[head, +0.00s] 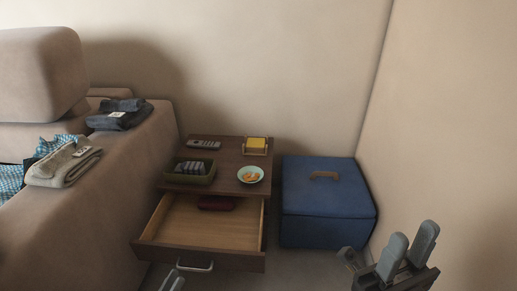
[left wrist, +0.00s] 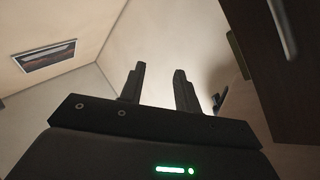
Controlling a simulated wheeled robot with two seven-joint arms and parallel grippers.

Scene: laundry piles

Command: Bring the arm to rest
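My left gripper (head: 172,282) shows only as grey fingertips at the bottom edge of the head view, in front of the open drawer (head: 205,222) and just left of its metal handle (head: 195,267). In the left wrist view its two dark fingers (left wrist: 160,88) stand apart with nothing between them. My right gripper (head: 408,252) is at the bottom right of the head view, in front of the blue box. Its grey fingers point up with a gap between them, and I see nothing held. Most of both arms is out of view.
A brown side table (head: 228,158) carries a remote (head: 204,144), a tray (head: 190,179) with striped cloth, a bowl (head: 250,174) and a yellow item (head: 256,143). A dark red item (head: 216,203) lies in the drawer. Folded clothes (head: 65,166) lie on the sofa (head: 120,200). The blue box (head: 325,215) is shut.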

